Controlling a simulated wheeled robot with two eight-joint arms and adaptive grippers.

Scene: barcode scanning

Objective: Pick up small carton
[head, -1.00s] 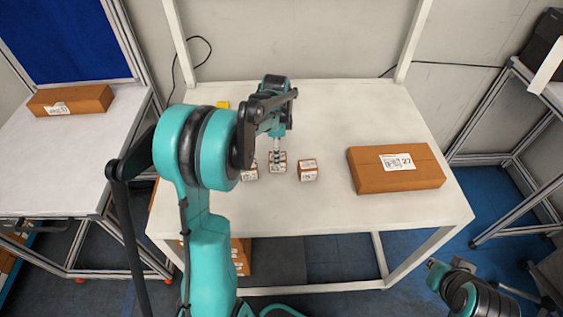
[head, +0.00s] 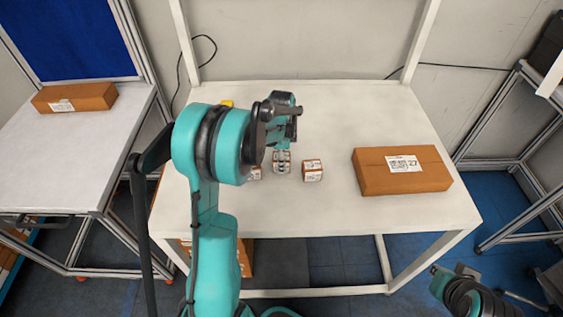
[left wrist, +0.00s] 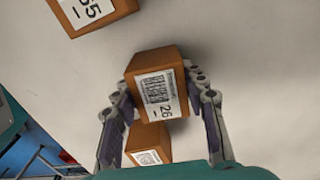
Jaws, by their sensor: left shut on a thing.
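My left gripper (head: 282,155) is shut on a small brown carton (head: 282,167) with a white label, the middle one of a short row on the white table. In the left wrist view this held carton (left wrist: 154,80) shows the number 26, with my fingers on either side. I cannot tell whether it is clear of the table. A second small carton (head: 312,171) stands just right of it, and a third (head: 255,174) is partly hidden behind my left arm. My right gripper (head: 440,275) is at the lower right, away from the table; its jaws are unclear.
A large brown box (head: 402,181) with a label marked 27 lies on the right of the white table (head: 350,115). A small yellow object (head: 228,103) is at the back left. Another brown box (head: 75,97) lies on the left side table (head: 60,150). The table's back right is clear.

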